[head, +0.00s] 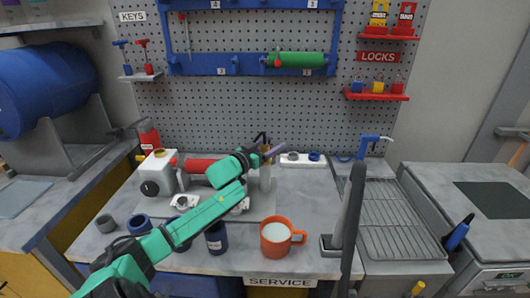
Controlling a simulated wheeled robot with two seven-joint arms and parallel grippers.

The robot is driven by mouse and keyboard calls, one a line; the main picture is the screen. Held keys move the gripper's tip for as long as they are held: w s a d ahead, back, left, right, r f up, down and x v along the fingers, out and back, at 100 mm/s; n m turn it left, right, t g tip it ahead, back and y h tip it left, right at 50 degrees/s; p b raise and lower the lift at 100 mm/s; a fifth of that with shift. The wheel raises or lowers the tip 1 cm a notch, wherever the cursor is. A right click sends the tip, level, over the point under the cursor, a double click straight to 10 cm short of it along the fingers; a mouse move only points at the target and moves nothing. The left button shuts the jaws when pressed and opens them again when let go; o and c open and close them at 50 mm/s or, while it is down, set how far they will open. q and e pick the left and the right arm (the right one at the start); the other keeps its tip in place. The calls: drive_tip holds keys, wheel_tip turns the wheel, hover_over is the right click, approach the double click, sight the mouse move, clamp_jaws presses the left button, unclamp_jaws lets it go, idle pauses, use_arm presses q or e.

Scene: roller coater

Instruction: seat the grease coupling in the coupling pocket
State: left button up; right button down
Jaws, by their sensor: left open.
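My left arm, green, reaches from the lower left to the middle of the bench. Its gripper (264,148) is open, with dark fingers, beside a slim purple-grey rod (275,150). I cannot tell whether they touch. Just right of it, a white block (303,161) at the back of the bench bears a dark ring (292,156) and a blue round piece (314,156). I cannot tell for sure which piece is the grease coupling or which spot is the coupling pocket. My right gripper is not in view.
A roller machine with a red roller (199,165) stands behind my left arm. An orange mug (276,238) stands at the front. A tall grey post (349,215) rises at the right, beside a wire rack (395,225). Dark blue cups stand near my forearm.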

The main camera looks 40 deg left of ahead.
use_arm(q)
drive_tip(key=shift+s, duration=0.1)
clamp_jaws()
drive_tip(key=shift+r, duration=0.15)
wheel_tip(320, 180, up, 20)
drive_tip(key=p, duration=0.1)
